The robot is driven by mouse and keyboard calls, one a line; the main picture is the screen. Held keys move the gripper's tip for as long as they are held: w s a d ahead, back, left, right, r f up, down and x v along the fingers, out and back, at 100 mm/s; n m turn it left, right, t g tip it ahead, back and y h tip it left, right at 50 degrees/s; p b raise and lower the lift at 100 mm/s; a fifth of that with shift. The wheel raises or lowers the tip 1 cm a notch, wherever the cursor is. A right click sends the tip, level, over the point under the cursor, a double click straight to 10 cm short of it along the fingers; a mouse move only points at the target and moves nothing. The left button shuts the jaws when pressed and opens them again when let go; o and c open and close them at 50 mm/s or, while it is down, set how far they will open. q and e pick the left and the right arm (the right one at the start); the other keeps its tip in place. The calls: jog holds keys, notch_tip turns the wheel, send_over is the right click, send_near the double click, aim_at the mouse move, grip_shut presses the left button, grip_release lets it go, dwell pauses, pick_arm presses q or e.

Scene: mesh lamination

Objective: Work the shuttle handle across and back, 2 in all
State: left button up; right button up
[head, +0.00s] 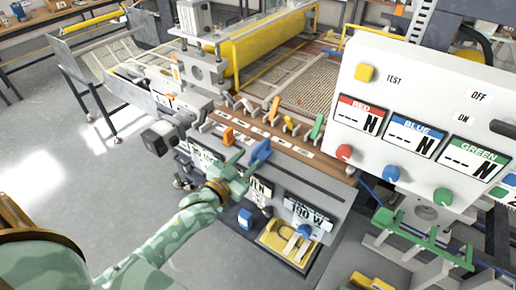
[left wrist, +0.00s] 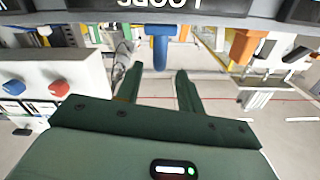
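A blue handle (head: 261,150) stands up from the front edge of the machine. It also shows in the left wrist view (left wrist: 160,45), hanging in the gap just beyond the fingertips. No label in view marks which handle is the shuttle handle. My left gripper (head: 237,165) is close in front of the blue handle. Its two fingers (left wrist: 158,80) are apart with nothing between them. An orange handle (head: 228,136) stands left of the blue one and shows at the right in the left wrist view (left wrist: 243,45). My right gripper is not in view.
A white control panel (head: 371,70) with red, blue and green knobs stands at the right. Several small coloured levers (head: 289,122) line the brown rail behind the blue handle. A yellow tray (head: 285,245) sits low in front. The floor at left is clear.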

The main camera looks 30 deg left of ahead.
aim_at(254, 155)
pick_arm(q)
jog(key=w, duration=0.4)
jog(key=w+d, duration=0.1)
jog(key=w, duration=0.1)
grip_shut()
